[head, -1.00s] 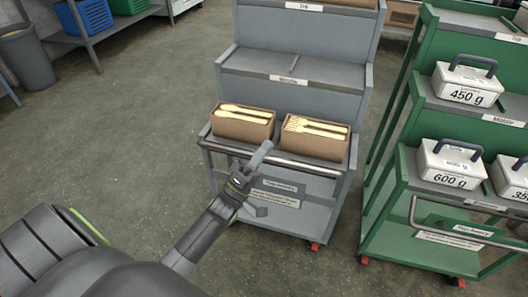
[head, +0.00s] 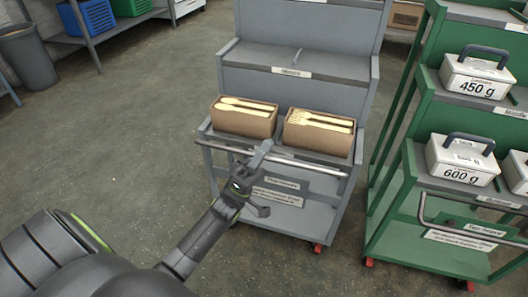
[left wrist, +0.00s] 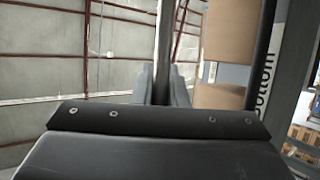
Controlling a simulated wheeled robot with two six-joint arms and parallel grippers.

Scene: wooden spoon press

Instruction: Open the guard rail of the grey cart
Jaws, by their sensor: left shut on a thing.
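The grey cart (head: 300,65) stands in the middle of the head view. Its guard rail (head: 318,168) is a light metal bar across the front of the bottom shelf. My left gripper (head: 262,158) is shut on the rail near its middle, with one finger above the bar and one below. In the left wrist view the rail (left wrist: 165,45) runs upright between the fingertips (left wrist: 165,85). The fingers hide the part of the rail they hold. My right gripper is in neither view.
Two open brown boxes of wooden cutlery, left (head: 243,120) and right (head: 318,135), stand on the bottom shelf behind the rail. A green cart (head: 415,165) with labelled weights stands close on the right. The floor (head: 130,140) to the left is clear.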

